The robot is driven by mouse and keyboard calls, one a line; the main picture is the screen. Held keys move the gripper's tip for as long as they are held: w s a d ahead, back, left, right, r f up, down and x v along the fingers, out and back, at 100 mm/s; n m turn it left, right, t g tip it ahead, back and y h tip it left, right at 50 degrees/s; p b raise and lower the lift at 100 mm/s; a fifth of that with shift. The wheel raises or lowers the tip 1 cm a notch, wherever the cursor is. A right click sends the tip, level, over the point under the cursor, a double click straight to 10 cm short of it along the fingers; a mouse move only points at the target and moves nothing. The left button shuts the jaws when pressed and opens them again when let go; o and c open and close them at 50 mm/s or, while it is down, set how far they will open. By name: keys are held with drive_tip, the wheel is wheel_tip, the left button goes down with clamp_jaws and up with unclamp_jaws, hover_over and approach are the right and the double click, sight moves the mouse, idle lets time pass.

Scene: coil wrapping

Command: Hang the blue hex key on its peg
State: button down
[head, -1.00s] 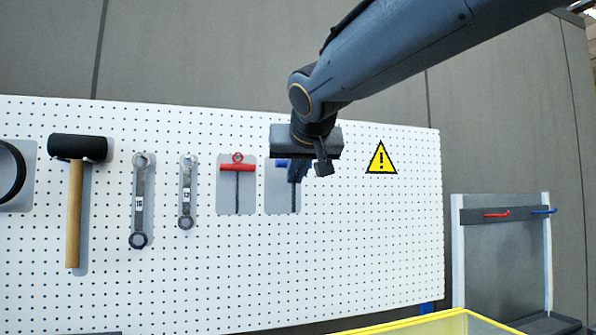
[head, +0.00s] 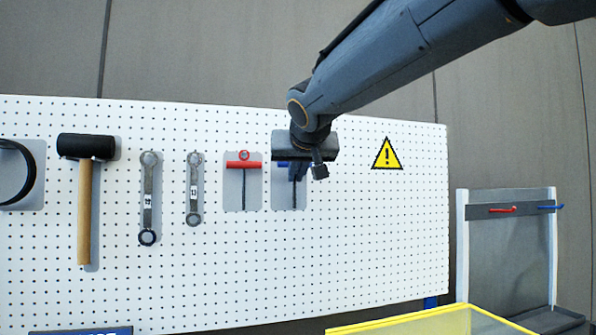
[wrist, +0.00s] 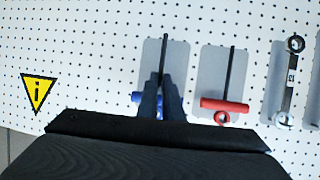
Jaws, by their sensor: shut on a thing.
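The blue hex key has a blue T handle (head: 281,163) and a dark shaft (head: 295,196) that points down. My gripper (head: 298,173) is shut on the handle, in front of the grey patch (head: 278,200) on the pegboard. In the wrist view the fingers (wrist: 160,100) cover the handle's middle, and a blue end (wrist: 137,98) shows beside them. The shaft (wrist: 164,58) lies over the grey patch (wrist: 150,62), roughly along its middle. The peg is hidden behind the gripper; I cannot tell whether the key touches it.
A red hex key (head: 244,165) hangs just left of the blue one. Wrenches (head: 194,190) and a mallet (head: 85,200) hang further left. A warning sign (head: 387,155) is to the right. A yellow-edged bin (head: 430,322) and a rack with red and blue hooks (head: 510,240) are lower right.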

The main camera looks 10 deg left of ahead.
drive_tip(key=shift+w+a+f, duration=0.1)
drive_tip(key=shift+w+a, duration=0.2)
drive_tip(key=shift+w, duration=0.25)
drive_tip(key=shift+w+a, duration=0.25)
drive_tip(key=shift+w, duration=0.3)
drive_tip(key=c, duration=1.8)
unclamp_jaws()
drive_tip(key=shift+c, duration=0.2)
